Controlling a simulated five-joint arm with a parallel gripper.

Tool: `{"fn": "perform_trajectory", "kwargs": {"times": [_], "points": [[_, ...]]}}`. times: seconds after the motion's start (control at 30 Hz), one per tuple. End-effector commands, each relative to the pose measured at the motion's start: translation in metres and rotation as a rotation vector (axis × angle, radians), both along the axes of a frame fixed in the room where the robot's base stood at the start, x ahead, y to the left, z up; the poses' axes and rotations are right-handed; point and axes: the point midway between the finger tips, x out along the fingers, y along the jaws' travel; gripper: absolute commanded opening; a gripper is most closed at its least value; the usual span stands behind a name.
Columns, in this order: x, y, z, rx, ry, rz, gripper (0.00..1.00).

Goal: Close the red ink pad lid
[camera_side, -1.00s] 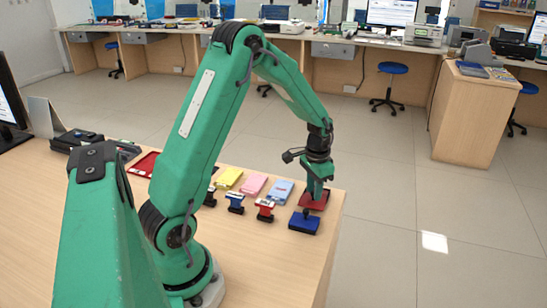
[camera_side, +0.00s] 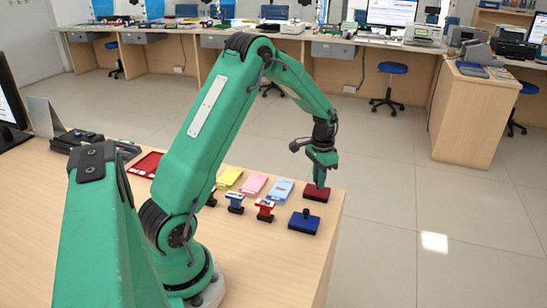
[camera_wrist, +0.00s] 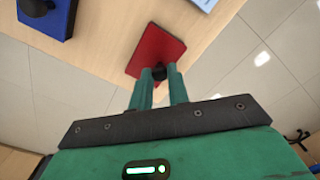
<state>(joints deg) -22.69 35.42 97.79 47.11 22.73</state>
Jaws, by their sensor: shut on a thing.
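The red ink pad (camera_side: 314,195) sits near the counter's right edge. Its lid lies flat over the base in the side view, and I see no gap. In the wrist view the red lid (camera_wrist: 150,42) faces me, with its black knob (camera_wrist: 160,72) between the fingertips. My gripper (camera_side: 320,184) points down over the lid; its fingers also show in the wrist view (camera_wrist: 165,75), shut on the knob. The inside of the pad is hidden under the lid.
A blue ink pad (camera_side: 304,224) with a black knob stands just in front. Red (camera_side: 265,210) and blue (camera_side: 235,203) stamps stand to the left. Blue (camera_side: 279,191), pink (camera_side: 253,186) and yellow (camera_side: 229,178) pads lie behind them. The counter's edge is close on the right.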

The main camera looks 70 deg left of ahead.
Motion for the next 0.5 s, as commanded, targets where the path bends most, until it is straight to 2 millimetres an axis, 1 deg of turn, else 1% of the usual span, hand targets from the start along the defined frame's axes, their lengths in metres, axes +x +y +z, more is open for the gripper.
{"fn": "perform_trajectory", "kwargs": {"times": [0.03,0.3,0.33,0.4,0.43,0.5], "points": [[0.0030,0.0027,0.0010,0.003,-0.008,0.001,0.00],[0.0047,0.0044,0.0014,0.006,-0.014,0.003,0.00],[0.0047,0.0046,0.0014,0.006,-0.015,0.003,0.21],[0.0045,0.0044,0.0012,0.006,-0.014,0.003,0.35],[0.0043,0.0042,0.0012,0.006,-0.013,0.003,0.40],[0.0039,0.0038,0.0010,0.005,-0.012,0.002,0.40]]}}
